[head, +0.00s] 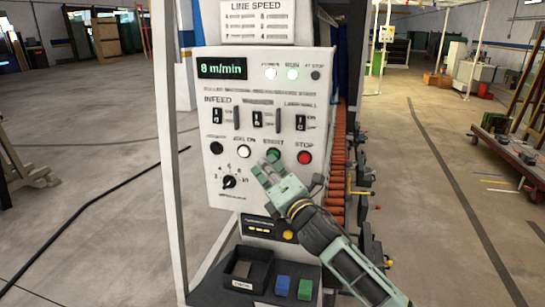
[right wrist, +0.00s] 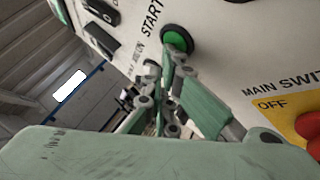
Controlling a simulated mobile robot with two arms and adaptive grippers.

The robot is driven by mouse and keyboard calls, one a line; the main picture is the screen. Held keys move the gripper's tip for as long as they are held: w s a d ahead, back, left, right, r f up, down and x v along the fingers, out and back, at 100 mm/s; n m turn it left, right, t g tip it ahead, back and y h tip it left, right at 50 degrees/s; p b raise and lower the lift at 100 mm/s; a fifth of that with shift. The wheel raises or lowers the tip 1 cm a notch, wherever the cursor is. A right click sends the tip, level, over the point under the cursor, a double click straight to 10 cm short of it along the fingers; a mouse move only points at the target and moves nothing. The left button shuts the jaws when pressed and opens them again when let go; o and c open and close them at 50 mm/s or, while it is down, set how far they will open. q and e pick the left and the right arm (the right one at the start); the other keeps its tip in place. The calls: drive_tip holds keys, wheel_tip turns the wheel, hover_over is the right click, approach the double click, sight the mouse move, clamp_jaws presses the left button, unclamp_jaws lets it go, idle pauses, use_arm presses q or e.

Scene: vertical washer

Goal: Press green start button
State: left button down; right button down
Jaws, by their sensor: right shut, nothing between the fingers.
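The green start button (head: 273,155) sits on the white control panel (head: 225,125), between a white button and the red stop button (head: 304,157). In the right wrist view the start button (right wrist: 177,40) is a green disc in a dark ring, under the word START. My right gripper (head: 268,165) is shut and empty, with its fingertips at the lower left edge of the start button. In the right wrist view the fingertips (right wrist: 170,58) are just below the button; I cannot tell whether they touch it. My left gripper is not in view.
A speed dial (head: 229,182) is at the lower left of the panel. Below are a black tray (head: 229,284), a blue block (head: 282,285) and a green block (head: 305,289). Orange rollers line the panel's right side.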

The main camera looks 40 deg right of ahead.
drive_tip(key=shift+s+a, duration=0.65)
